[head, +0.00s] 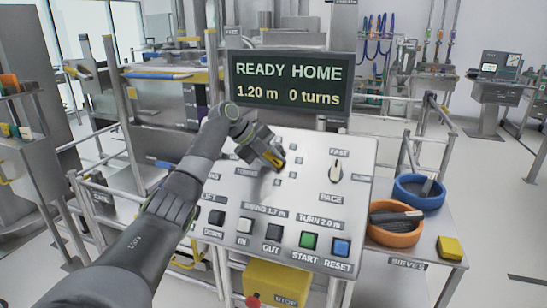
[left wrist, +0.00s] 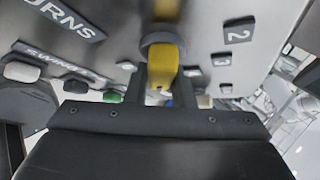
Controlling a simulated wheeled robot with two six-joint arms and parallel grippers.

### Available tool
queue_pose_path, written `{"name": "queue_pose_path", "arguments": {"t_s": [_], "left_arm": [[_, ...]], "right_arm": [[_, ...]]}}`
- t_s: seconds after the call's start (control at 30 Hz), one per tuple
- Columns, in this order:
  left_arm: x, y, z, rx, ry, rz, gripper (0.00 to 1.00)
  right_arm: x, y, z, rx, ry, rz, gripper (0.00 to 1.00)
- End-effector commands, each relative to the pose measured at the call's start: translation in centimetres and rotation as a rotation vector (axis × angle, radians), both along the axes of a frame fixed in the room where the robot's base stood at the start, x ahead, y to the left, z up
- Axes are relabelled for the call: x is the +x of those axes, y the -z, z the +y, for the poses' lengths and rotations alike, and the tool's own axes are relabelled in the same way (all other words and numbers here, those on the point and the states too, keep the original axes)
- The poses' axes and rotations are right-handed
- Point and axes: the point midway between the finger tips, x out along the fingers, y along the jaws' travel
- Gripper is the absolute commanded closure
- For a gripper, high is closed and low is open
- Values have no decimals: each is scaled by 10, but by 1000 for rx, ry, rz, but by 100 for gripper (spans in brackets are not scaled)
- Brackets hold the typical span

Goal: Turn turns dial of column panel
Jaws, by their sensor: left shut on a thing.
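The column panel (head: 235,205) is a sloped light-grey control face in the head view. My left gripper (head: 277,160) reaches over its upper middle from the left. In the left wrist view the yellow turns dial (left wrist: 163,62), on a dark round base, sits between the fingers of my left gripper (left wrist: 160,90), which is shut on it. The number plates 2 (left wrist: 238,34) and 3 (left wrist: 221,60) are right of the dial, and a TURNS label (left wrist: 65,18) is to its left. In the head view the gripper hides much of the dial. My right gripper is not in view.
A display (head: 290,82) above the panel reads READY HOME, 1.20 m, 0 turns. A cream pace dial (head: 335,171) is at the right. Several buttons, including green START (head: 308,240) and blue RESET (head: 341,247), line the lower edge. Blue (head: 419,196) and orange (head: 394,237) sieves stand right.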

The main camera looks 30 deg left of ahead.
Motion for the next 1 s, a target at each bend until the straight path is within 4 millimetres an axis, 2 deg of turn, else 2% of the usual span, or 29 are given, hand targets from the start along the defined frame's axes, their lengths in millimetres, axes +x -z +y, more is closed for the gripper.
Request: {"name": "queue_pose_path", "arguments": {"t_s": [0.4, 0.43, 0.57, 0.87, 1.0], "left_arm": [[0, 0, 2, 8, -3, -1, 100], [0, 0, 2, 8, -3, -1, 74], [0, 0, 2, 7, -3, -1, 57], [0, -1, 1, 6, 1, -2, 56], [-5, -9, 7, 6, 0, -4, 56]], "right_arm": [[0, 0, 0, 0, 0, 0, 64], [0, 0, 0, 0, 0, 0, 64], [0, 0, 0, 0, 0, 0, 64], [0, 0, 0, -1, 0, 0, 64], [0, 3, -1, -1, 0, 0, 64]]}}
